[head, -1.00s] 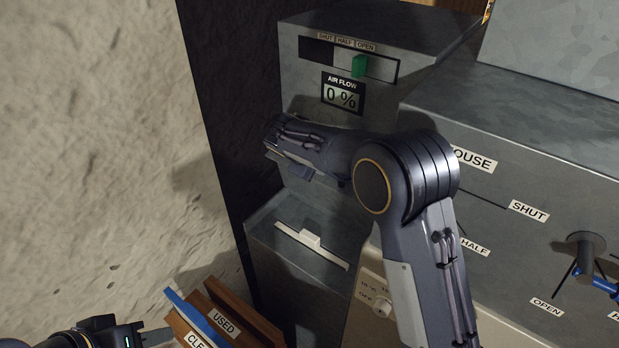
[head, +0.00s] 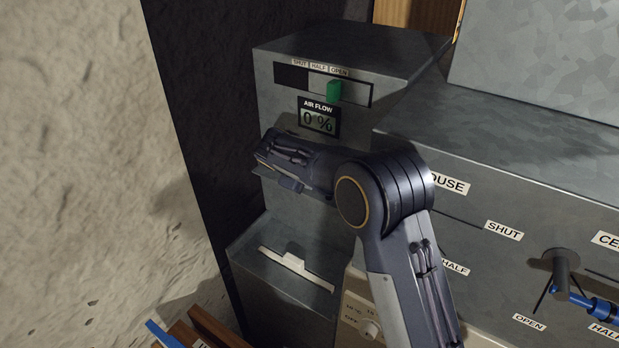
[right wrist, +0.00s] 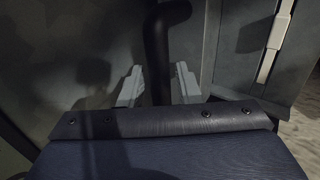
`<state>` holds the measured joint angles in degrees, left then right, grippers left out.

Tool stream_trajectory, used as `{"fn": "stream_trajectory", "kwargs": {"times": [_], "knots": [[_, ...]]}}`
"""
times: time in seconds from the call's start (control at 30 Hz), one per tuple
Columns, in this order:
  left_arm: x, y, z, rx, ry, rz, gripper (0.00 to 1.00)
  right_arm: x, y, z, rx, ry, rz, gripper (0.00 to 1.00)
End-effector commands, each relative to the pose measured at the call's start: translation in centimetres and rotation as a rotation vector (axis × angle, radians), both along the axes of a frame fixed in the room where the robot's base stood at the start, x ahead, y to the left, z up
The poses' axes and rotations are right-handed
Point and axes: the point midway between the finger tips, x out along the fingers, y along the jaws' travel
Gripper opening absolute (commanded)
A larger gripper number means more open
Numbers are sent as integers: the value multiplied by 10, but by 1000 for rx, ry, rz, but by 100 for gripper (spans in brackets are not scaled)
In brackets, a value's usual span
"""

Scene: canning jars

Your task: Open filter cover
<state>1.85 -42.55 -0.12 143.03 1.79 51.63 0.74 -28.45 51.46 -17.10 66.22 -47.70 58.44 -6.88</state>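A grey metal cabinet (head: 340,55) stands against the dark wall, with a pale handle bar (head: 296,268) on its lower ledge. No label marks the filter cover; the ledge panel with this bar may be it. The bar also shows upright at the right of the right wrist view (right wrist: 275,42). My right arm reaches across the cabinet front, and its fingertips are hidden in the head view. In the right wrist view my right gripper (right wrist: 158,72) is open, its fingers apart. A dark pipe (right wrist: 160,50) shows between them; contact cannot be told. My left gripper is out of view.
A green slider (head: 333,91) sits near OPEN above an AIR FLOW display (head: 319,118) reading 0 %. A larger grey unit (head: 540,150) with a blue-handled valve (head: 590,302) stands at right. Wooden and blue pieces (head: 180,335) lie lower left, beside the rough wall (head: 80,150).

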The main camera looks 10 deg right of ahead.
Motion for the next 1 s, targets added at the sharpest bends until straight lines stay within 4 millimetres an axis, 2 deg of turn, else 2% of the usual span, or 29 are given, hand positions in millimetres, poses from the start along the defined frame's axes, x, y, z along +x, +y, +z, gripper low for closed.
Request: {"fn": "stream_trajectory", "kwargs": {"times": [0.37, 0.8, 1.0], "knots": [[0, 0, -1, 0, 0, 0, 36, -2, 3, 2, 3, -1, 1, 37], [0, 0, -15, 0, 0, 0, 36, -30, 31, 53, 3, -2, 0, 37], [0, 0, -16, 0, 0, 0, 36, -35, 35, 61, 2, 0, 0, 37]]}}
